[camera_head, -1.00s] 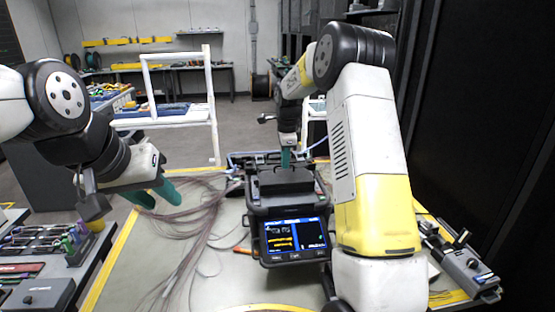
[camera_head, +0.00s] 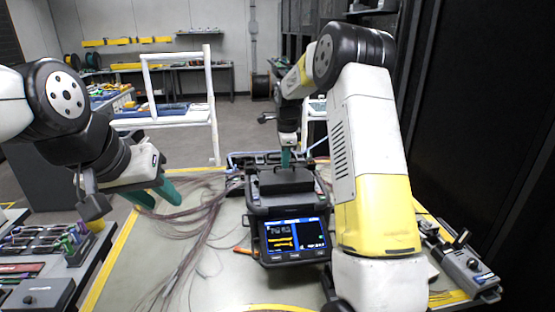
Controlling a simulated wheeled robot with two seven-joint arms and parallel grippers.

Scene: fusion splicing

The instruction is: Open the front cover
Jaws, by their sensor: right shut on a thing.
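The fusion splicer (camera_head: 257,215) stands on the table, a dark box with a lit screen (camera_head: 295,235) on its near side. Its dark front cover (camera_head: 287,181) is on top, behind the screen. My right gripper (camera_head: 286,158) points down at the far edge of the cover, with its green fingers shut on a part there. The held part is mostly hidden behind the cover. My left gripper (camera_head: 158,196) is at the left, over the table's left edge, away from the splicer. Its two green fingers are apart and empty.
Thin dark fibres (camera_head: 190,225) lie loose over the table left of the splicer. A grey device (camera_head: 468,270) stands at the right. A rack of tools (camera_head: 45,245) is at the lower left. My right arm covers the table just right of the splicer.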

